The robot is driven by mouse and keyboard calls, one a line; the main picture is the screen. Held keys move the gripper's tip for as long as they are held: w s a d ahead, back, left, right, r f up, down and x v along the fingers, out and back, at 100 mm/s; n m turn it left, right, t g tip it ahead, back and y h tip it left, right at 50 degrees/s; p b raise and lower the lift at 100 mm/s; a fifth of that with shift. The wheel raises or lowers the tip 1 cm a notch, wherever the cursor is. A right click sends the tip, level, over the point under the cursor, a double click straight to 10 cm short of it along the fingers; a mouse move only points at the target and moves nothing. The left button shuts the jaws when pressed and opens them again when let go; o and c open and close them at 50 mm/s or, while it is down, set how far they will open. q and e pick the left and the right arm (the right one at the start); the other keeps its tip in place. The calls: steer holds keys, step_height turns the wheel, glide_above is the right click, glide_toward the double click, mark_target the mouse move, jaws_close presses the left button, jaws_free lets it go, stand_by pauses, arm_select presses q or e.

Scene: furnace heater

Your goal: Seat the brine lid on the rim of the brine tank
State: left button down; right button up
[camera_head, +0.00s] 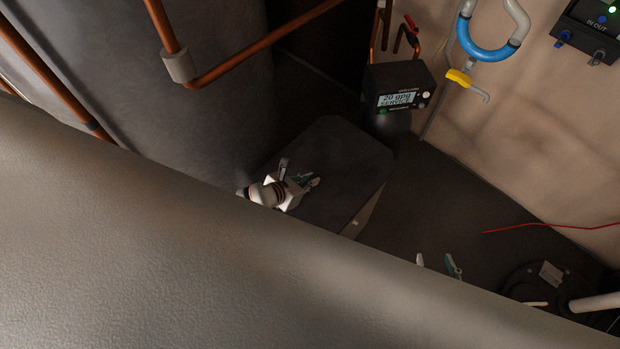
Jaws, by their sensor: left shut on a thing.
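The brine tank (366,212) shows only as a narrow side strip below the lid's right edge. I cannot tell whether the lid touches the rim all round. My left gripper (306,181) is over the lid's near left part, shut on it; the exact grip spot is unclear. My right gripper (438,263) shows only two fingertips, spread apart and empty, right of the tank. The rest of it is hidden.
A large grey surface (200,260) fills the foreground and hides much. A softener control head (400,88) with a lit display stands behind the lid. Copper pipes (262,45) run at upper left. A black round cover (522,286) with a white pipe (596,302) lies at lower right.

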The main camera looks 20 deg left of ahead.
arm_select(q)
steer(key=shift+w+f+b, duration=0.1)
steer(key=shift+f+b, duration=0.85)
steer(key=shift+f, duration=0.25)
stand_by(0.3)
steer(key=shift+p, duration=0.7)
stand_by(1.5)
stand_by(0.5)
steer(key=c, duration=2)
jaws_free()
steer(key=shift+c, duration=0.2)
steer(key=shift+f, duration=0.1)
steer(key=v, duration=1.2)
